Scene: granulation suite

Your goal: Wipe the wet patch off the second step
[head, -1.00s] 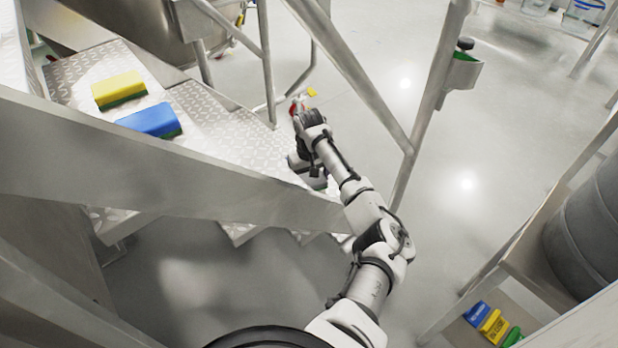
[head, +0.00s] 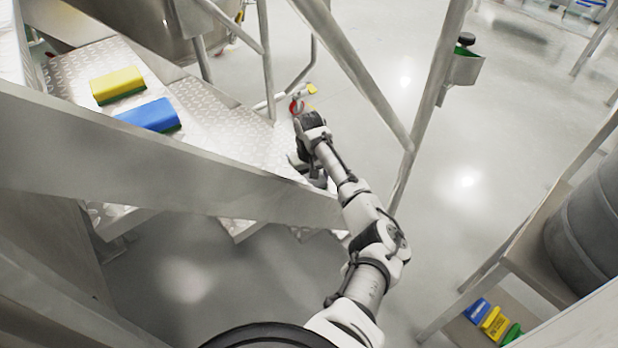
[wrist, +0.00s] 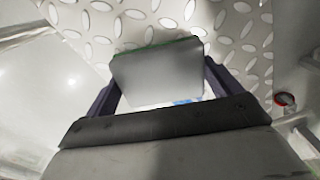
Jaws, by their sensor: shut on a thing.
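My gripper (wrist: 160,88) is shut on a pale grey block with a green edge (wrist: 156,74), seen in the wrist view between the two dark fingers. The block is over or against a diamond-plate metal tread (wrist: 130,22); I cannot tell whether it touches. In the head view my gripper (head: 312,176) is low beside the stair rail, and the block is hidden there. Diamond-plate steps (head: 215,118) lead down from the upper left. I cannot make out a wet patch on any tread, and part of the stair is hidden by the rail and my arm.
A yellow block (head: 118,84) and a blue block (head: 150,115) lie on the upper tread. The stair's side beam (head: 130,160) and slanted handrail (head: 360,80) stand close to my arm. Open floor (head: 500,130) lies to the right.

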